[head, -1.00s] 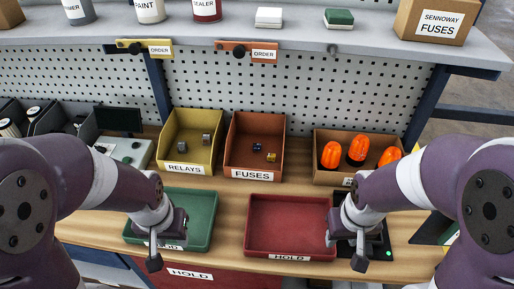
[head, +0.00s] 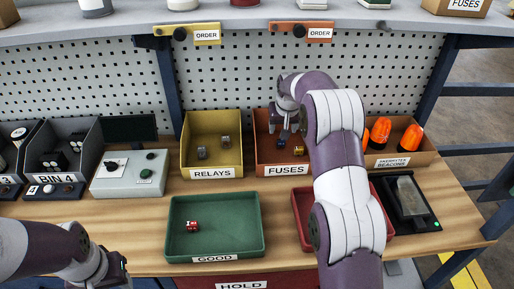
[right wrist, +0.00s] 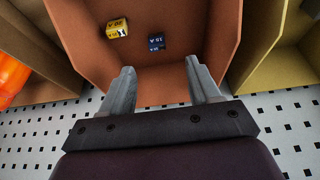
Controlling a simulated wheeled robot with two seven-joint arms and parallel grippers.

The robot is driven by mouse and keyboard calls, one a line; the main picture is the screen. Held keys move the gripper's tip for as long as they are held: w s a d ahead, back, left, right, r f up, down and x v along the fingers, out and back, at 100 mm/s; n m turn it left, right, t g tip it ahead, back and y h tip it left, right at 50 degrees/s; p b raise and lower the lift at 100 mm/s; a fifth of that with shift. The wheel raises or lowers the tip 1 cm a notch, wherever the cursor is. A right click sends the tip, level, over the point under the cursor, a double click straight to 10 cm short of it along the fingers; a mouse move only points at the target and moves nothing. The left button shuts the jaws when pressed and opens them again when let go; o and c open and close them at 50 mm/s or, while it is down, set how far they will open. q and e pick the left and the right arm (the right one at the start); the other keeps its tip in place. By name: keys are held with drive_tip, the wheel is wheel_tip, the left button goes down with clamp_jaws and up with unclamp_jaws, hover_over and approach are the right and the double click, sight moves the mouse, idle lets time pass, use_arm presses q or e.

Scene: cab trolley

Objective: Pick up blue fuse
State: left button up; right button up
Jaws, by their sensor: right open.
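In the head view my right gripper (head: 288,122) is above the FUSES bin (head: 285,170) and the arm hides part of the bin. The yellow fuse also shows there (head: 299,150). My left gripper (head: 118,268) is low at the left, its jaws unclear.
The yellow RELAYS bin (head: 212,173) with grey relays is left of the FUSES bin, and the beacons bin (head: 408,160) is right. A green GOOD tray (head: 215,250) holds a small red piece (head: 192,226). A red tray (head: 300,205) is partly behind my arm. The shelf (head: 250,22) overhangs.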

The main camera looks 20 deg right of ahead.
drive_tip(key=p, duration=0.1)
hover_over(282, 141)
drive_tip(key=s, duration=0.2)
drive_tip(key=f, duration=0.5)
drive_tip(key=shift+s+a, duration=0.1)
drive_tip(key=shift+a, duration=0.15)
drive_tip(key=shift+w+a+f, duration=0.1)
drive_tip(key=shift+w+f, duration=0.1)
drive_tip(key=shift+f, duration=0.2)
drive_tip(key=p+x, duration=0.2)
drive_tip(key=x, duration=0.2)
drive_tip(key=shift+w+f, duration=0.2)
drive_tip(key=shift+f, duration=0.1)
drive_tip(key=shift+w+f, duration=0.1)
drive_tip(key=shift+f, duration=0.05)
drive_tip(key=shift+c, duration=0.9)
use_arm(q)
drive_tip(key=r, duration=0.3)
drive_tip(key=shift+d+r, duration=0.2)
drive_tip(key=shift+d, duration=0.2)
use_arm(e)
drive_tip(key=c, duration=0.9)
